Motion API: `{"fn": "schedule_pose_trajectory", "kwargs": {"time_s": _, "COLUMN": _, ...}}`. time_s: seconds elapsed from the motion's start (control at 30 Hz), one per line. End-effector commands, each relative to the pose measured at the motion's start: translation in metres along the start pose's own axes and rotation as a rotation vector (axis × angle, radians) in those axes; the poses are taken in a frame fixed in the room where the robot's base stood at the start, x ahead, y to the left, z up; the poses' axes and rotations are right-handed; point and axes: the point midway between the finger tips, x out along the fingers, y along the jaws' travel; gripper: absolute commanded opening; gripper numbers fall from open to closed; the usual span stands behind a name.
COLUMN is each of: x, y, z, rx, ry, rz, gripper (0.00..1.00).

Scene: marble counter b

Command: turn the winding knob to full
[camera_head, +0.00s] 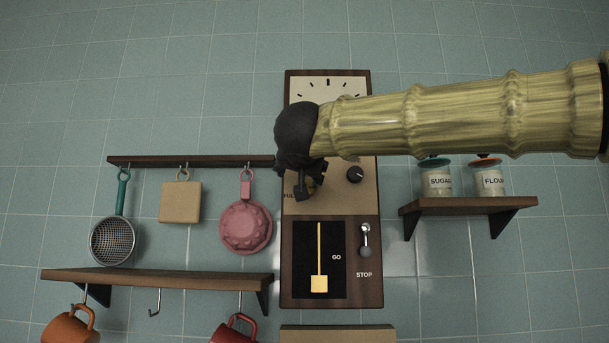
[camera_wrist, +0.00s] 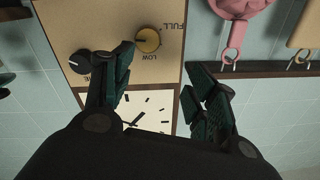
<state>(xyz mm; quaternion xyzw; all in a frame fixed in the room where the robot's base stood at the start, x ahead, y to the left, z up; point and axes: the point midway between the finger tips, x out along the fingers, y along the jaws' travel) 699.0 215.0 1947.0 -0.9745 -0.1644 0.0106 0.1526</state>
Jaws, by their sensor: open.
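The wall clock (camera_head: 375,262) has a wooden case, a dial at the top and a tan panel. In the wrist view, upside down, a brass winding knob (camera_wrist: 148,40) sits on that panel between the words LOW and FULL. In the head view my gripper covers this knob. My gripper (camera_head: 308,190) is in front of the clock's left half. In the wrist view my gripper (camera_wrist: 158,66) is open and empty. The knob is ahead of its fingertips, closer to the left finger, and I cannot tell whether they touch.
A black knob (camera_head: 355,174) sits right of my gripper; a lever (camera_head: 365,240) by GO and STOP and a gold pendulum (camera_head: 319,283) are below. A pink mould (camera_head: 246,226) hangs close on the left. A shelf (camera_head: 468,206) with jars is on the right.

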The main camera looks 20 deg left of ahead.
Motion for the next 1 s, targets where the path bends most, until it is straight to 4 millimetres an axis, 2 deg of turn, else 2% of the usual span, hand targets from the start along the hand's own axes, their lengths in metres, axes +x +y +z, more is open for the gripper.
{"fn": "schedule_pose_trajectory", "kwargs": {"time_s": 0.03, "x": 0.021, "y": 0.006, "z": 0.001, "rx": 0.006, "ry": -0.010, "rz": 0.007, "gripper": 0.58}}
{"fn": "schedule_pose_trajectory", "kwargs": {"time_s": 0.1, "x": 0.042, "y": 0.012, "z": 0.006, "rx": 0.006, "ry": -0.015, "rz": 0.010, "gripper": 0.58}}
{"fn": "schedule_pose_trajectory", "kwargs": {"time_s": 0.2, "x": 0.058, "y": 0.015, "z": 0.008, "rx": 0.008, "ry": -0.018, "rz": 0.011, "gripper": 0.58}}
{"fn": "schedule_pose_trajectory", "kwargs": {"time_s": 0.37, "x": 0.065, "y": 0.015, "z": 0.008, "rx": 0.006, "ry": -0.015, "rz": 0.010, "gripper": 0.58}}
{"fn": "schedule_pose_trajectory", "kwargs": {"time_s": 0.7, "x": 0.067, "y": 0.016, "z": 0.008, "rx": 0.006, "ry": -0.014, "rz": 0.011, "gripper": 0.58}}
{"fn": "schedule_pose_trajectory", "kwargs": {"time_s": 0.93, "x": 0.066, "y": 0.016, "z": 0.008, "rx": 0.006, "ry": -0.014, "rz": 0.012, "gripper": 0.16}}
{"fn": "schedule_pose_trajectory", "kwargs": {"time_s": 1.0, "x": 0.066, "y": 0.017, "z": 0.007, "rx": 0.006, "ry": -0.014, "rz": 0.013, "gripper": 0.13}}
